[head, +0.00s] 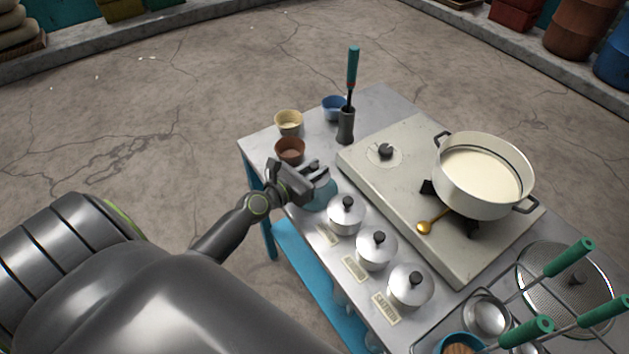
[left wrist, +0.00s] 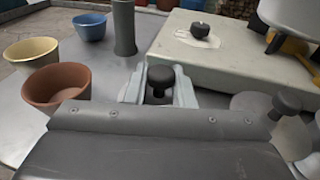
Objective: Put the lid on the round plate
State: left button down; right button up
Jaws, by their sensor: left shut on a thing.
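My left gripper (head: 318,178) is over the left edge of the table, near the brown bowl. Its fingers are shut on a black knob (left wrist: 160,78), which shows between them in the left wrist view. The knob looks like that of a lid; the lid's body is hidden under the gripper. A teal round surface (head: 321,198) shows just below the gripper, partly covered; it may be the round plate. I cannot tell whether the lid touches it. Several silver lids with black knobs (head: 347,212) sit in a row beside it. My right gripper is not in view.
A brown bowl (head: 290,150), a cream bowl (head: 289,123) and a blue bowl (head: 334,106) stand behind the gripper. A grey holder (head: 346,127) holds a teal-handled tool. The stove (head: 400,170) carries a large white pot (head: 482,200). Green-handled strainers lie at the right.

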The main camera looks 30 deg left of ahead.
pick_arm(q)
notch_tip(320, 180, down, 3)
jog(key=shift+f+b, duration=0.1)
jog(key=shift+b, duration=1.15)
jog(key=shift+f, duration=0.2)
jog(key=shift+r, duration=0.1)
jog(key=shift+f+b, duration=0.65)
jog(key=c, duration=1.2)
grip_release()
jog(key=shift+c, duration=0.2)
jog(key=shift+r, duration=0.1)
